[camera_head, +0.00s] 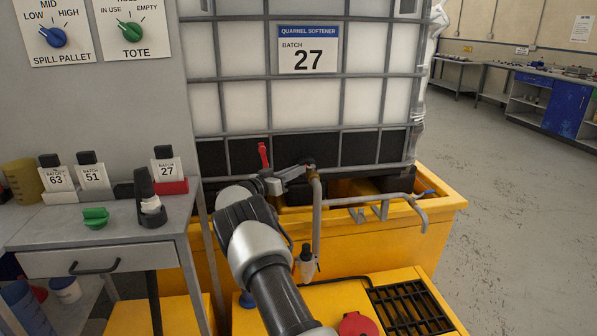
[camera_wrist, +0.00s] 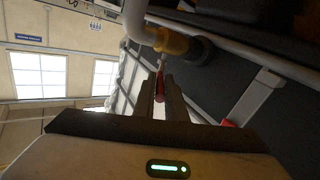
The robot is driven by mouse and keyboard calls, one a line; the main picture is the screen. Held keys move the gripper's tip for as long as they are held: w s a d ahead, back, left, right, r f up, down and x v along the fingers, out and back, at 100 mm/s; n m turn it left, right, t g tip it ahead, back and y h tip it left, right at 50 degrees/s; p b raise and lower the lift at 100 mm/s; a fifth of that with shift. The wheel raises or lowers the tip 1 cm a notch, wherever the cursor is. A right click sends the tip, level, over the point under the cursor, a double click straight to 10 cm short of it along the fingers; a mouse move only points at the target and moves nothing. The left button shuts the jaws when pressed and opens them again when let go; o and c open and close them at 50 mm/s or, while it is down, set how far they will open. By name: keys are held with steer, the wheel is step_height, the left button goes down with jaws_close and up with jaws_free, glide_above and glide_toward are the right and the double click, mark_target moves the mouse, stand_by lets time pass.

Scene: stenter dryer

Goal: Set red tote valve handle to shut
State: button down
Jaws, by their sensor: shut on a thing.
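The white caged tote (camera_head: 345,103) carries a label reading batch 27. My gripper (camera_head: 296,173) is in front of its dark base, beside the brass outlet fitting (camera_head: 312,174). In the wrist view, my gripper (camera_wrist: 160,88) is shut on a slim red handle (camera_wrist: 158,87), which lies between the two fingers. The brass fitting (camera_wrist: 171,42) and its grey pipe are just beyond the fingertips. In the head view the held handle is mostly hidden by the fingers. A separate upright red piece (camera_head: 263,155) shows just behind my wrist; I cannot tell what it joins.
A yellow spill pallet (camera_head: 445,204) surrounds the tote's base, with grey pipes (camera_head: 372,203) along its front. A grey table (camera_head: 120,236) at left holds batch tags and a green knob. A red cap (camera_head: 357,324) and black grate (camera_head: 410,308) are in front. The right floor is clear.

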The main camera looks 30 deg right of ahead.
steer(key=shift+r, duration=0.2)
steer(key=c, duration=1.8)
jaws_free()
steer(key=shift+f, duration=0.1)
steer(key=p+v, duration=0.1)
steer(key=v, duration=0.6)
steer(key=shift+a, duration=0.25)
steer(key=shift+s, duration=0.15)
steer(key=shift+c, duration=0.5)
